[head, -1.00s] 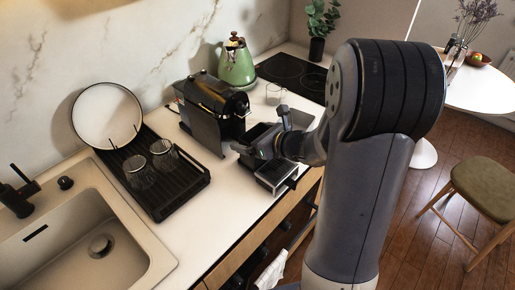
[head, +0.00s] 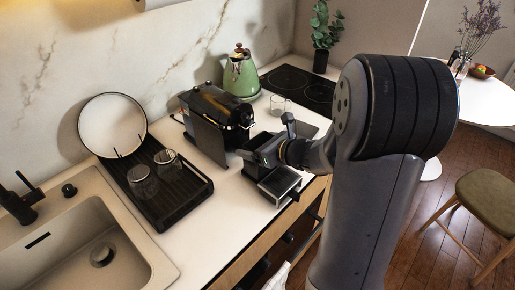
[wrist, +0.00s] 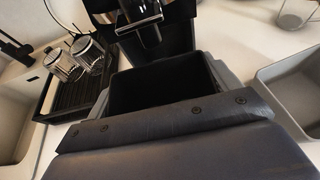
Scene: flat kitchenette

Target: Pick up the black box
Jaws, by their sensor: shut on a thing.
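The black box (wrist: 165,85) is an open-topped dark container. In the wrist view it sits between the two grey fingers of my gripper (wrist: 160,88), which is shut on it. In the head view my gripper (head: 270,143) is at the counter, just in front of and right of the coffee machine. There my gripper and arm hide much of the box. I cannot tell whether its base touches the counter.
The black coffee machine (head: 215,115) stands close behind the box. A silver-and-black item (head: 279,184) lies just below my gripper at the counter edge. A grey bin (wrist: 295,88) is to the right. A drying rack (head: 190,205) with glasses and the sink (head: 75,250) lie left.

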